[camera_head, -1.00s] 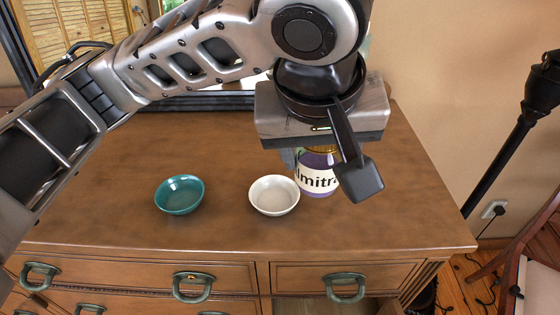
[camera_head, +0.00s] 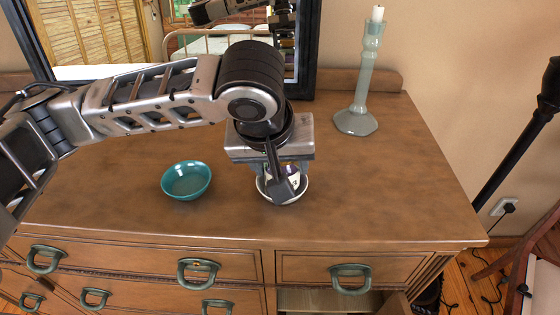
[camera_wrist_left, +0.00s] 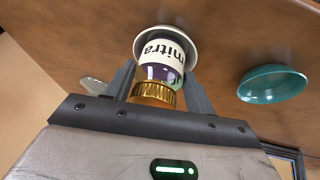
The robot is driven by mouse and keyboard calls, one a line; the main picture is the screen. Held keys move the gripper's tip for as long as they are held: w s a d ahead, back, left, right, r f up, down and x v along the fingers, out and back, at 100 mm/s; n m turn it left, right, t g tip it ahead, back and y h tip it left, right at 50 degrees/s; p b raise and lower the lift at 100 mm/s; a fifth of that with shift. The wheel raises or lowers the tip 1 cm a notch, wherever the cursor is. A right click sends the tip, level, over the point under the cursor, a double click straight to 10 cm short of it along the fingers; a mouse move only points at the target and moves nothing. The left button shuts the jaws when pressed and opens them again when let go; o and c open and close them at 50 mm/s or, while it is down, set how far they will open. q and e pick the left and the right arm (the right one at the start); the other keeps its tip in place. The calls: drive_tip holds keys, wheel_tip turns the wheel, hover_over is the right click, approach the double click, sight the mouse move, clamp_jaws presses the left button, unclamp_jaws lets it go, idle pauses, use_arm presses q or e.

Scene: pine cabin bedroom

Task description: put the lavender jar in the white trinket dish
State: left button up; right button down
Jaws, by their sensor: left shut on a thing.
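The lavender jar (camera_wrist_left: 163,70) has a gold lid and a pale label reading "mitra" in the left wrist view. My left gripper (camera_head: 283,180) is shut on the jar near its lid, with a finger on each side. The jar's far end lies within the rim of the white trinket dish (camera_wrist_left: 192,48). In the head view the dish (camera_head: 302,194) is directly under the gripper and mostly covered by it. I cannot tell whether the jar touches the dish's bottom. My right gripper is not in view.
A teal bowl (camera_head: 186,180) stands left of the white dish on the wooden dresser (camera_head: 400,190). A glass candle holder (camera_head: 358,105) with a candle stands at the back right, near the mirror (camera_head: 305,50). The dresser top to the right is clear.

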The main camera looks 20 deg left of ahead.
use_arm(q)
drive_tip(key=o, duration=1.1)
drive_tip(key=p+v, duration=0.1)
drive_tip(key=v, duration=1.1)
drive_tip(key=shift+d+r+p, duration=0.1)
drive_tip(key=shift+r+p, duration=0.05)
drive_tip(key=shift+p, duration=0.15)
